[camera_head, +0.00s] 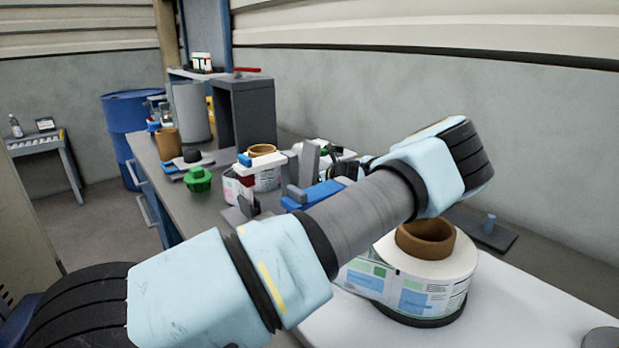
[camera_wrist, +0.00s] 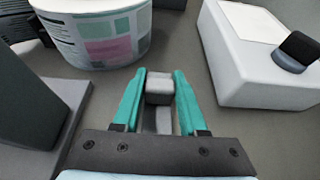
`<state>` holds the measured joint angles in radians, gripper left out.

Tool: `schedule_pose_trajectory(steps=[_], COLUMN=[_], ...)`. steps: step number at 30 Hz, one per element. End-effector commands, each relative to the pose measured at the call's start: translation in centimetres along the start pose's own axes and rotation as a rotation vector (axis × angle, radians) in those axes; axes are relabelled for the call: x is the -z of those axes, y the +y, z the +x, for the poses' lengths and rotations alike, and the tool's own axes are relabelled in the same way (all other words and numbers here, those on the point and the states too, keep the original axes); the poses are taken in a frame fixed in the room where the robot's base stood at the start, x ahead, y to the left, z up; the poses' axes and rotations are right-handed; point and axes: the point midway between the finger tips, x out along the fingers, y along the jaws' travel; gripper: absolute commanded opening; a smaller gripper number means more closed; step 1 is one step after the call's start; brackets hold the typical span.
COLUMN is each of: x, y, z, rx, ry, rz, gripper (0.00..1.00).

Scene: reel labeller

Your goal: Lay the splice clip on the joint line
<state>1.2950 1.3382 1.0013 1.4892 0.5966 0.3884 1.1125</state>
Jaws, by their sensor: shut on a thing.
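The fingers are shut on this block. I cannot tell from its look whether it is the splice clip. A label roll (camera_wrist: 98,42) with green and pink printing stands beyond the fingers at the upper left, apart from them. In the head view my arm crosses the picture, and my fingers and the block cannot be made out. The joint line cannot be made out in either view.
In the wrist view a white box (camera_wrist: 262,68) with a dark knob (camera_wrist: 296,50) stands at right, and a dark grey upright (camera_wrist: 30,100) at left. In the head view a large label reel (camera_head: 432,280) is at front right; the bench behind is crowded, with a green knob (camera_head: 198,180).

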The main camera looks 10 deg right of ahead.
Motion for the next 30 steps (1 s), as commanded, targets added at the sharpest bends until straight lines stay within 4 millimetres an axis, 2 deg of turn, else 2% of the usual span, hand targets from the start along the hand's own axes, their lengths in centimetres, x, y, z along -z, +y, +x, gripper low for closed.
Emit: schedule_pose_trajectory(steps=[1,9,18,23,30], x=[0.1,0.1,-0.3,0.0,0.1], y=[0.0,0.0,0.0,-0.1,-0.1], z=[0.1,0.0,-0.2,-2.4,-7.5], rx=[0.0,0.0,0.0,0.004,0.004], ry=[0.0,0.0,0.0,0.001,0.002], rz=[0.0,0.0,0.0,0.0,0.0], gripper=[0.44,0.72,0.72,0.72,0.72])
